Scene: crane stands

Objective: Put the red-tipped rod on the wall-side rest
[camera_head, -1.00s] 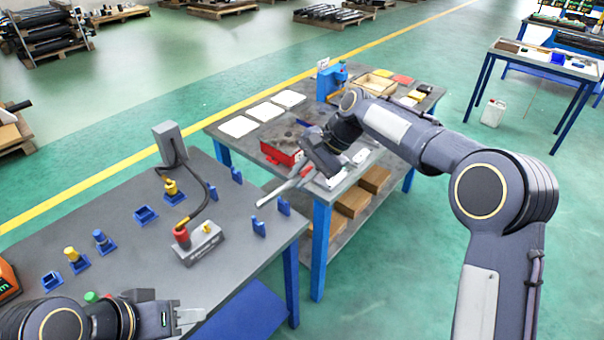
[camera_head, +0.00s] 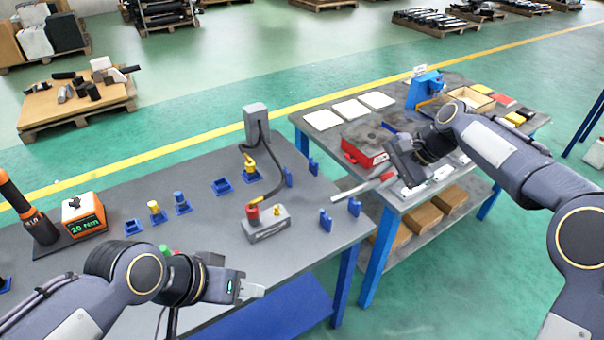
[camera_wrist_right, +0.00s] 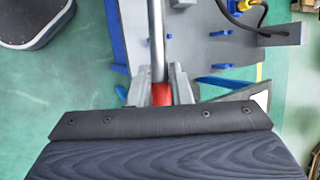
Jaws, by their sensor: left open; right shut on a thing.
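The grey rod (camera_head: 350,192) with a red part is held in my right gripper (camera_head: 389,174), which is shut on it at the red part. In the right wrist view the red part (camera_wrist_right: 161,94) sits between the jaws and the grey shaft (camera_wrist_right: 157,40) runs away from them. Its free end hangs near the right end of the grey bench. Two pairs of blue rests stand there, a nearer pair (camera_head: 325,220) and a farther pair (camera_head: 289,177); I cannot tell which is wall-side. The rod appears above the nearer pair, apart from it. My left gripper (camera_head: 252,291) is open and empty over the bench's front.
On the grey bench (camera_head: 200,225) stand a grey block with a red-ended cable (camera_head: 268,223), a grey post (camera_head: 256,122), blue holders and an orange torque display (camera_head: 83,214). A second table (camera_head: 325,145) with a red box (camera_head: 362,153) lies beneath my right forearm.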

